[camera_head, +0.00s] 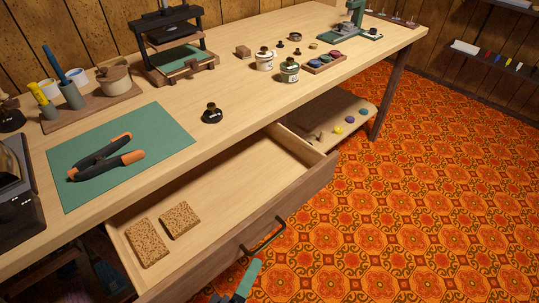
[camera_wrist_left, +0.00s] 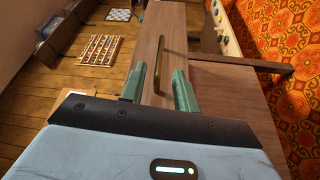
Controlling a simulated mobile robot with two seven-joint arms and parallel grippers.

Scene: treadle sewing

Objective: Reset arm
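My left gripper (camera_head: 240,283) is at the bottom of the head view, in front of and below the open drawer's dark bar handle (camera_head: 263,238). In the left wrist view its two green fingers (camera_wrist_left: 160,75) stand wide apart. The handle (camera_wrist_left: 158,58) shows between and beyond them, with space on both sides and no visible contact. The gripper holds nothing that I can see. The drawer (camera_head: 215,185) is pulled out under the table, with two speckled cork-like blocks (camera_head: 148,243) (camera_head: 180,220) lying in it. My right gripper is not in view.
The wooden table (camera_head: 240,100) carries a green mat (camera_head: 165,130) with an orange-and-black tool (camera_head: 105,158), a small press (camera_head: 170,45), jars (camera_head: 289,71) and a dark knob-topped piece (camera_head: 212,114). A lower shelf (camera_head: 335,110) holds small coloured items. The patterned floor (camera_head: 430,190) at right is clear.

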